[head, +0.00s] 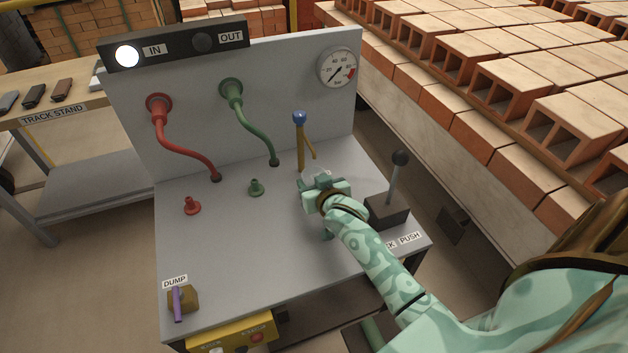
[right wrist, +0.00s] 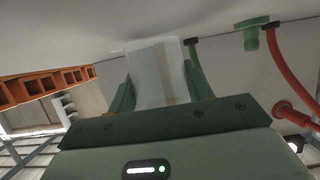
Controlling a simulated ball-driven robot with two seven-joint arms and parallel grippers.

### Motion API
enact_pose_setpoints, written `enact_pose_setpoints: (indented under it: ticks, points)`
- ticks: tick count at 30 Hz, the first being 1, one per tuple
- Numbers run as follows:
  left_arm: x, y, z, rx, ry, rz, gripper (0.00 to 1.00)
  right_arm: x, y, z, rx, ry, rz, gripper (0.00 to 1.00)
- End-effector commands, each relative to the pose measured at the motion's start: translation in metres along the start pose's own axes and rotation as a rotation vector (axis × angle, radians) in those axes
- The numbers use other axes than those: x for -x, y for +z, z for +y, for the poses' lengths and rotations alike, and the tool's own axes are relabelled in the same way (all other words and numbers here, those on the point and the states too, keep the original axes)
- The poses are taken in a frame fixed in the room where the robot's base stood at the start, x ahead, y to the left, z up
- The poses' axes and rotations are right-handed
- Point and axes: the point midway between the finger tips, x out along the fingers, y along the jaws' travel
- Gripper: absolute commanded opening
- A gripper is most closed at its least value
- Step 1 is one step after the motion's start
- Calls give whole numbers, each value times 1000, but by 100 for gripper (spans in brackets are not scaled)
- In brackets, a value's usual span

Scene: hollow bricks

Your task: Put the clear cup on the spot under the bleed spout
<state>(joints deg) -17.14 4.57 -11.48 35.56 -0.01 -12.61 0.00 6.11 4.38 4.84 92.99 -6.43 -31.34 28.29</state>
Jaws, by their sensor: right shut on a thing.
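The clear cup (head: 315,171) is faint in the head view, just past the fingers of my right gripper (head: 319,182). The right wrist view shows the cup (right wrist: 152,72) as a pale see-through block between the two dark green fingers of the gripper (right wrist: 160,92), which is shut on it. The brass bleed spout (head: 301,148) with a blue knob stands just behind, its side outlet ending close above the cup. The spot under it is hidden by the cup and gripper. I cannot tell whether the cup touches the panel. My left gripper is not in view.
A black lever (head: 393,180) on a dark block stands right of my right forearm. Red (head: 187,140) and green (head: 248,120) hoses run down to the bench top (head: 230,240). A purple-handled dump valve (head: 179,301) sits at front left.

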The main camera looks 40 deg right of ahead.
Motion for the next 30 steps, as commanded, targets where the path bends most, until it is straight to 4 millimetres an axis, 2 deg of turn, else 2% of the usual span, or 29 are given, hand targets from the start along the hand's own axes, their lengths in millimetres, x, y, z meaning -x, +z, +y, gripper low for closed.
enact_pose_setpoints:
  ticks: [3,4,6,14,19,30]
  points:
    - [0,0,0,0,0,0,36,-1,1,0,0,0,0,28]
    - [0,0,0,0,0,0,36,0,1,0,0,0,0,53]
    - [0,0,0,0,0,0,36,0,1,0,0,0,0,72]
    - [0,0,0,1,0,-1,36,0,1,0,0,0,0,72]
    - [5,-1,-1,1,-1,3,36,6,-14,0,1,0,3,72]
    - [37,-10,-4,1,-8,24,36,94,-13,0,-2,0,0,72]
